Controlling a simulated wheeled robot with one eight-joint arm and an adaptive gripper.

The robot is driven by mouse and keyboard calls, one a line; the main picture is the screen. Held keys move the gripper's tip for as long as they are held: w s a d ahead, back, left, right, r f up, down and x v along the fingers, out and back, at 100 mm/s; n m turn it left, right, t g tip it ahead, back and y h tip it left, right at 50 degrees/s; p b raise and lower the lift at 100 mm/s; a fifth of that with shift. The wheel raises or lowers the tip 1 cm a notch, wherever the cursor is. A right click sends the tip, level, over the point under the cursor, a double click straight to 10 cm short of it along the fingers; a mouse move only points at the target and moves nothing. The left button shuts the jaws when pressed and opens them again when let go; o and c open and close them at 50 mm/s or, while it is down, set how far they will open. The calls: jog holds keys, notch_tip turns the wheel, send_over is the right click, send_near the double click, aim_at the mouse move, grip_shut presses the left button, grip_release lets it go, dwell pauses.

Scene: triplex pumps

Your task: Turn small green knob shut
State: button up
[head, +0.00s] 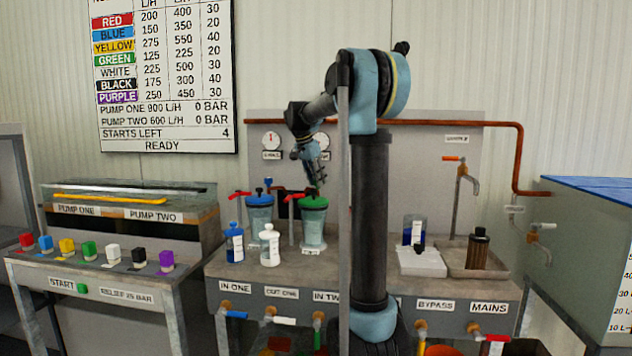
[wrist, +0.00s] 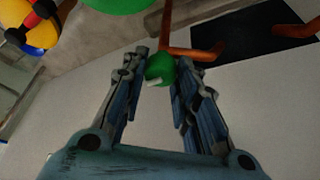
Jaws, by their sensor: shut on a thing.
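The small green knob (wrist: 160,68) shows in the wrist view as a round green piece with a pale mark. It sits between the two fingertips of my gripper (wrist: 163,74), which is shut on it. In the head view my gripper (head: 314,182) points down just above the canister with the green lid (head: 313,203). The small knob cannot be made out there. A larger green round shape (wrist: 115,4) is cut off at the top of the wrist view.
A canister with a blue lid (head: 260,200) stands just left of the green one. A blue bottle (head: 234,244) and a white bottle (head: 269,246) stand in front. A copper pipe (head: 440,124) runs along the back panel. My arm hides part of the bench.

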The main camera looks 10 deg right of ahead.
jog(key=n+t+y, duration=0.1)
jog(key=n, duration=0.5)
jog(key=n+t+y, duration=0.1)
jog(key=n, duration=0.1)
jog(key=shift+d+n+y, duration=0.2)
jog(key=shift+n+y, duration=0.1)
jog(key=n+y, duration=0.1)
jog(key=n, duration=0.3)
jog(key=shift+d+n+y, duration=0.1)
jog(key=shift+n+y, duration=0.2)
jog(key=shift+y, duration=0.1)
jog(key=shift+n+y, duration=0.7)
jog(key=shift+n, duration=1.1)
jog(key=shift+d+g, duration=0.1)
jog(key=shift+g, duration=0.2)
jog(key=o, duration=1)
